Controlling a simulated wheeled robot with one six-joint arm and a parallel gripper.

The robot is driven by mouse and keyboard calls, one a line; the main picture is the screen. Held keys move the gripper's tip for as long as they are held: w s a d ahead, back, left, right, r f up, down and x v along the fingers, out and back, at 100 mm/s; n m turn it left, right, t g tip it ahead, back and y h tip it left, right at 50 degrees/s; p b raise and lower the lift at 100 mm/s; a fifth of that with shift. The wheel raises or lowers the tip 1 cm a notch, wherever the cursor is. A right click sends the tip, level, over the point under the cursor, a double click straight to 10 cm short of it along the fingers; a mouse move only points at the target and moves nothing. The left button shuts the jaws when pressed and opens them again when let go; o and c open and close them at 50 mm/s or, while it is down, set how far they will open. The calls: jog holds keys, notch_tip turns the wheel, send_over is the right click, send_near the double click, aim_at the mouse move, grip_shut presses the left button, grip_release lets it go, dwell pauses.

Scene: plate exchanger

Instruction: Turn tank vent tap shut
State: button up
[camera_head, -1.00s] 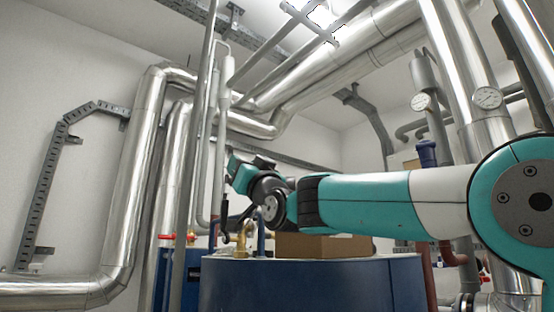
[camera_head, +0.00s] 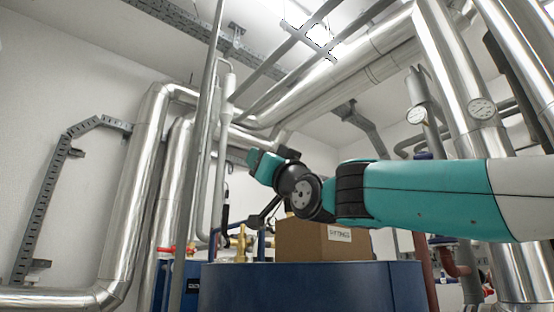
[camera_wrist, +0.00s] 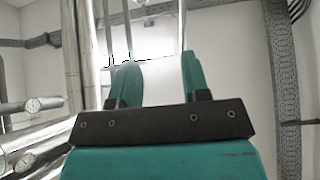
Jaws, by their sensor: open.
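The blue tank (camera_head: 300,288) stands at the bottom middle of the head view. A brass tap fitting (camera_head: 241,243) stands upright on its top at the left; I cannot tell its handle's position. My gripper is open and empty in the wrist view (camera_wrist: 160,75), its two teal fingers apart. In the head view, my wrist is above the tank and the teal end points up and left, above the brass fitting and clear of it. The fitting does not show in the wrist view.
A cardboard box (camera_head: 315,240) stands on or behind the tank top, right of the brass fitting. A red-handled valve (camera_head: 178,249) is left of the tank. Thin vertical pipes (camera_head: 204,120) and thick silver pipes (camera_head: 138,200) stand left. Gauges (camera_head: 482,108) are at the right.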

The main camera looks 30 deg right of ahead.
jog(key=shift+s+d+b, duration=0.2)
jog(key=shift+s+b, duration=0.2)
jog(key=shift+s, duration=0.6)
jog(key=shift+s+d+b, duration=0.15)
jog(key=shift+s+b, duration=0.25)
jog(key=shift+s, duration=0.55)
